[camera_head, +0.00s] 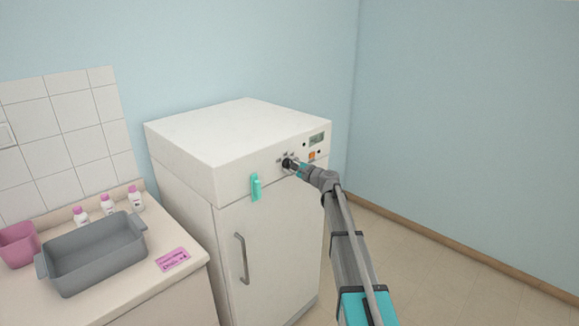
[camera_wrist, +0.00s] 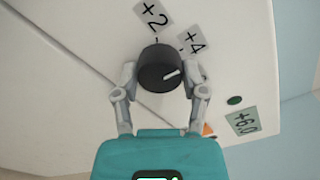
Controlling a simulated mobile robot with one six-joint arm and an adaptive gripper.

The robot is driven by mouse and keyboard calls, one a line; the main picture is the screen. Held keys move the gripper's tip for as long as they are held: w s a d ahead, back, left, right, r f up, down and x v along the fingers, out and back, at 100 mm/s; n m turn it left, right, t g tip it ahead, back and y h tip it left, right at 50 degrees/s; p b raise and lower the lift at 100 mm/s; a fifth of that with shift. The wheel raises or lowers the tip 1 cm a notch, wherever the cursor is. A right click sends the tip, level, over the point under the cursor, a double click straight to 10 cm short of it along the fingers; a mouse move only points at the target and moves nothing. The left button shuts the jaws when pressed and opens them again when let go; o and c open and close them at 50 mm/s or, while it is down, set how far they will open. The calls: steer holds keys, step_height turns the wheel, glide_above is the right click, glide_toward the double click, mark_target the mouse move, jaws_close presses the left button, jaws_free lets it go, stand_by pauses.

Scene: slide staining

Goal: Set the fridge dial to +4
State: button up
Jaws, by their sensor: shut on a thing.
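The fridge (camera_head: 275,235) is a white cabinet with a control panel along its upper front. Its black round dial (camera_head: 287,163) shows large in the wrist view (camera_wrist: 158,62), with a white pointer line aimed to the right. The label +2 (camera_wrist: 152,17) is above the dial and the label +4 (camera_wrist: 194,42) is at its upper right. The pointer aims below the +4 label, where a finger covers the panel. The small display (camera_wrist: 243,121) reads +6.0. My gripper (camera_wrist: 160,82) is shut on the dial, one finger on each side.
An orange button (camera_head: 312,155) sits beside my gripper on the panel. A teal piece (camera_head: 256,187) hangs at the door's top edge, above the grey door handle (camera_head: 241,258). On the left counter are a grey tray (camera_head: 97,270), small white bottles and a pink card (camera_head: 173,260).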

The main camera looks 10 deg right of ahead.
steer(key=shift+a+n, duration=0.1)
steer(key=shift+n, duration=0.3)
steer(key=o, duration=1.1)
steer(key=shift+o, duration=0.2)
steer(key=v, duration=1.2)
